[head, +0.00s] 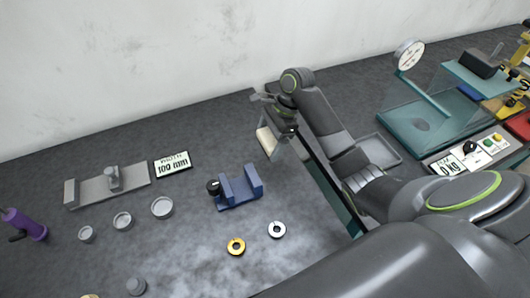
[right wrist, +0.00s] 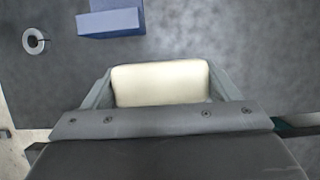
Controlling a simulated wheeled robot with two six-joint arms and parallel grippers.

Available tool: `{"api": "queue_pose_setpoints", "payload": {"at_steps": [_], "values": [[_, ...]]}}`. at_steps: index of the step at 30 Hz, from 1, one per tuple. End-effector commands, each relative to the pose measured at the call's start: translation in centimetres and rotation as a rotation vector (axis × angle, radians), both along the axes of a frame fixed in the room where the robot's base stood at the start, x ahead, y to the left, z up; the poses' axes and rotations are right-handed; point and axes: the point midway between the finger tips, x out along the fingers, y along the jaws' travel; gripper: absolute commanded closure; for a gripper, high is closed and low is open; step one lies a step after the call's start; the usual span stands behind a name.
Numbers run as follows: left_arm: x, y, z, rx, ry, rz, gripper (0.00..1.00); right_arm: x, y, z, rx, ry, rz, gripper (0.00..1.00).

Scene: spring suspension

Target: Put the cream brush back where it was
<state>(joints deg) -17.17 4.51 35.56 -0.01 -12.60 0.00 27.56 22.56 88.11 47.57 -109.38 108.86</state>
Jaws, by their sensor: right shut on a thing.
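The cream brush (head: 266,141) shows as a pale block hanging at the end of my right gripper (head: 277,145), in the middle of the head view. In the right wrist view the cream brush (right wrist: 160,83) sits between the two fingers of my right gripper (right wrist: 160,88), which is shut on it. The brush is held above the dark table surface, and its far side is hidden. My left gripper is not in view.
A blue V-shaped holder (head: 239,190) stands below and left of the brush. A silver ring (head: 277,230) and a gold ring (head: 236,246) lie in front. A grey tray (head: 377,150) and a teal-based press (head: 430,120) stand to the right.

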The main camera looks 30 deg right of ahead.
Motion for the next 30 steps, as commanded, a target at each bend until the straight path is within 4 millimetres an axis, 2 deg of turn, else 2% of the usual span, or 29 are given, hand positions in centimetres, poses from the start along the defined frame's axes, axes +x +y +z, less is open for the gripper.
{"api": "queue_pose_setpoints", "payload": {"at_steps": [3, 6, 10, 16, 27, 28, 30], "values": [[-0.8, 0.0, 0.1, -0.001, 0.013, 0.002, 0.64, -0.1, 0.0, -2.1, 0.001, 0.002, -0.001, 0.40], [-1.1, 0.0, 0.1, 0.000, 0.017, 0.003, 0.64, 0.0, 0.0, -3.0, 0.000, -0.001, 0.000, 0.40], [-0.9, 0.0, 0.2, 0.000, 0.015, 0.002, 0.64, 0.0, 0.1, -3.9, 0.001, 0.000, 0.000, 0.40], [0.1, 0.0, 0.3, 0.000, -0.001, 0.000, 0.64, 0.0, 0.0, -6.7, 0.000, 0.001, -0.001, 0.40], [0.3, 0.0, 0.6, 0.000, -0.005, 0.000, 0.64, 0.0, 0.0, -7.1, 0.000, -0.001, 0.001, 0.40], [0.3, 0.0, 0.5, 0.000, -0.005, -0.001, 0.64, 0.0, 0.0, -7.1, -0.001, -0.003, 0.001, 0.15], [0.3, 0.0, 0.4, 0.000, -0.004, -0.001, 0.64, 0.0, 0.0, -7.1, -0.001, -0.003, 0.001, 0.05]]}}
